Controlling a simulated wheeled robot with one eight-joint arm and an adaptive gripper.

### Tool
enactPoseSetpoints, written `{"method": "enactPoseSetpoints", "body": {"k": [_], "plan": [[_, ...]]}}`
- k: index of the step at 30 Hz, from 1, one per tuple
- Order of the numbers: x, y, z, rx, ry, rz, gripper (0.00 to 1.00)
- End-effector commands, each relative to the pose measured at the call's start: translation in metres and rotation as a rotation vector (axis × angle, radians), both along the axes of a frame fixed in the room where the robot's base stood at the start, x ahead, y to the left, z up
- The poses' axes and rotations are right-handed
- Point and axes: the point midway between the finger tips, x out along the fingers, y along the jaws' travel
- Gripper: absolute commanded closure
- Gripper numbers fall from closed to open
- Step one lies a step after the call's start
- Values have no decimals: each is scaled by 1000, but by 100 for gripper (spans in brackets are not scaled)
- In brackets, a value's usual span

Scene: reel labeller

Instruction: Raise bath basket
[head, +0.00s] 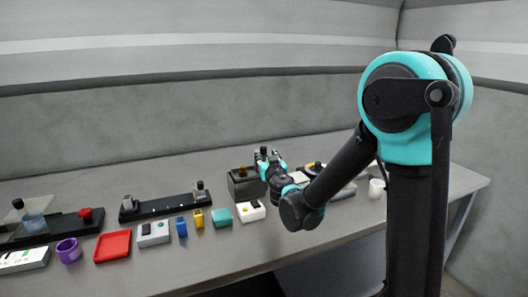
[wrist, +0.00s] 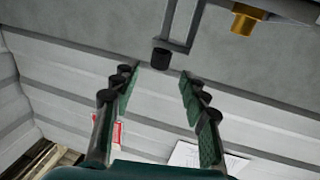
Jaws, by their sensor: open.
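The bath (head: 243,188) is a dark box with a brass-coloured part on top, near the middle of the bench in the head view. In the wrist view, a thin grey frame with a black knob (wrist: 161,58) at its end, seemingly the basket's handle, stands just beyond my fingertips. My gripper (wrist: 157,77) is open, its two green-padded fingers on either side of the line to the knob, with nothing between them. In the head view my gripper (head: 264,157) is at the right side of the bath. The basket's body cannot be made out.
On the bench (head: 215,255) are a red tray (head: 112,246), a purple cup (head: 69,250), several small boxes, a black rail (head: 165,206) and a white cup (head: 376,188). A brass part (wrist: 246,20) is at the wrist view's upper right. The bench's front strip is clear.

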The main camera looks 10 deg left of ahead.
Motion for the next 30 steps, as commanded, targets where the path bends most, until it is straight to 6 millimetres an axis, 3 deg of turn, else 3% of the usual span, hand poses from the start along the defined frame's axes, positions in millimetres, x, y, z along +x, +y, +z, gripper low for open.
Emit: {"method": "enactPoseSetpoints", "body": {"k": [3, 9, 23, 26, 29, 30], "plan": [[-23, -8, 0, 0, 0, 1, 56], [-47, -17, 0, 0, 0, 1, 56], [-54, -21, 0, 0, 1, -3, 56], [-49, -36, -1, -5, 12, -35, 56], [-39, -75, -4, -22, 48, -121, 56], [-35, -98, -7, -34, 74, -170, 56]]}}
